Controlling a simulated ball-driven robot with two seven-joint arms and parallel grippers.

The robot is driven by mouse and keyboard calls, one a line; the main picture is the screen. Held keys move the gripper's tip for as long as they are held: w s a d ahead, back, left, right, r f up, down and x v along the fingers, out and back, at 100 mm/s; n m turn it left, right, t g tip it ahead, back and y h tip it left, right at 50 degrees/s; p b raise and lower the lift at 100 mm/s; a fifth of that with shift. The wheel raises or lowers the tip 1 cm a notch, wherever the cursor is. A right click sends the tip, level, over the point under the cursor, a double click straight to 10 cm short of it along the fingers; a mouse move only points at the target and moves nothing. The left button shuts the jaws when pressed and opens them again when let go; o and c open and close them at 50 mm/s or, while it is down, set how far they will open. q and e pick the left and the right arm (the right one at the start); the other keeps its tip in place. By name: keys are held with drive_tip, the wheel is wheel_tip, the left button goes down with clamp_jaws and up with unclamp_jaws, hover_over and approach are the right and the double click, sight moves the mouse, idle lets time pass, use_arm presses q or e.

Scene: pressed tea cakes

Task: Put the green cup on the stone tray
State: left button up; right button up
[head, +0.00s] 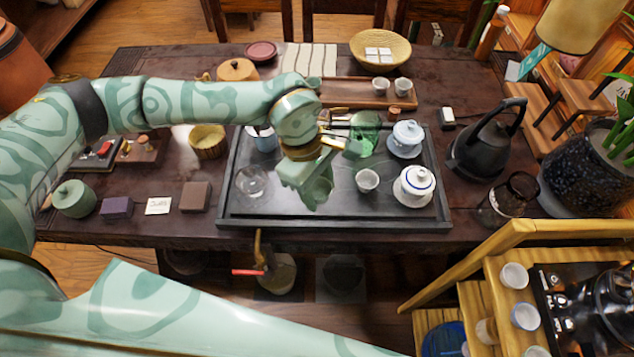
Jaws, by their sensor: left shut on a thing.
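I cannot tell whether the cup touches the tray. The tray lies flat on the wooden table. My right gripper is not in view.
A black kettle (482,148) stands to the right. Bare tray shows near the front edge.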

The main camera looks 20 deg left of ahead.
use_arm(q)
drive_tip(key=w+f, duration=0.1)
drive_tip(key=f, duration=0.1)
drive_tip(key=w+a+f+b, duration=0.1)
drive_tip(key=w+f, duration=0.1)
drive_tip(key=w+a+f, duration=0.1)
drive_tip(key=w+f, duration=0.1)
drive_tip(key=shift+w+a+b, duration=0.2)
drive_tip(key=shift+b, duration=0.2)
drive_tip(key=f, duration=0.1)
drive_tip(key=f+b, duration=0.1)
drive_tip(key=f, duration=0.2)
drive_tip(key=shift+w+a, duration=0.15)
drive_tip(key=shift+w, duration=0.2)
drive_tip(key=shift+r, duration=0.15)
drive_tip(key=o, duration=0.5)
drive_tip(key=shift+f, duration=0.2)
drive_tip(key=o, duration=0.5)
drive_tip(key=shift+c, duration=0.2)
drive_tip(key=shift+r, duration=0.1)
drive_tip(key=s+p+v, duration=0.1)
drive_tip(key=p+v, duration=0.1)
drive_tip(key=v, duration=1)
drive_tip(key=shift+w, duration=0.45)
